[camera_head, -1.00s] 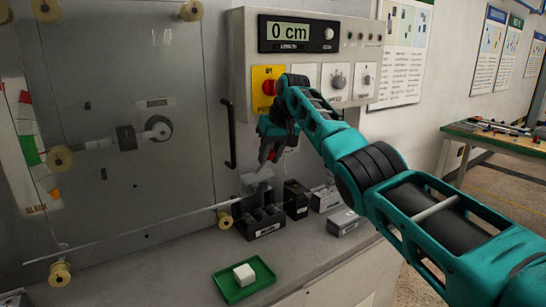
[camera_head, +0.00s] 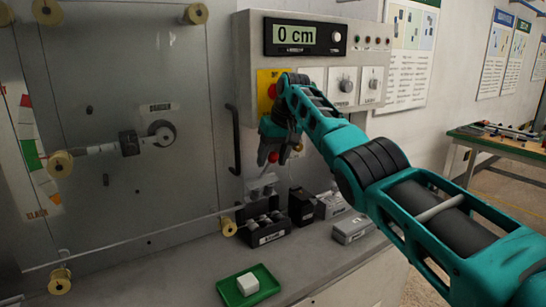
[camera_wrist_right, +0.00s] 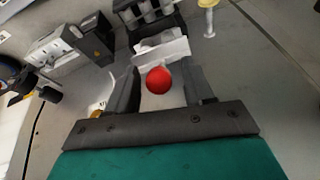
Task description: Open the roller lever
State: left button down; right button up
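A red ball knob (camera_head: 273,157), apparently the roller lever's handle, shows just below my right gripper (camera_head: 270,155). In the right wrist view the knob (camera_wrist_right: 159,80) is between the two spread fingers of my right gripper (camera_wrist_right: 162,88), with gaps on both sides. The gripper is open and points down. Pale plates (camera_wrist_right: 162,52) lie just beyond the knob, above the dark roller block (camera_head: 266,236) on the bench. How the knob joins the block is hard to make out. My left gripper is out of view.
A green tray (camera_head: 228,294) with a white block (camera_head: 248,284) lies at the front of the bench. Small dark boxes (camera_head: 301,205) and a grey box (camera_head: 352,228) stand right of the roller block. A control panel (camera_head: 252,38) reading 0 cm is behind my arm.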

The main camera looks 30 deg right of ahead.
jog(key=v, duration=1.3)
jog(key=shift+b, duration=0.3)
jog(key=shift+f, duration=0.1)
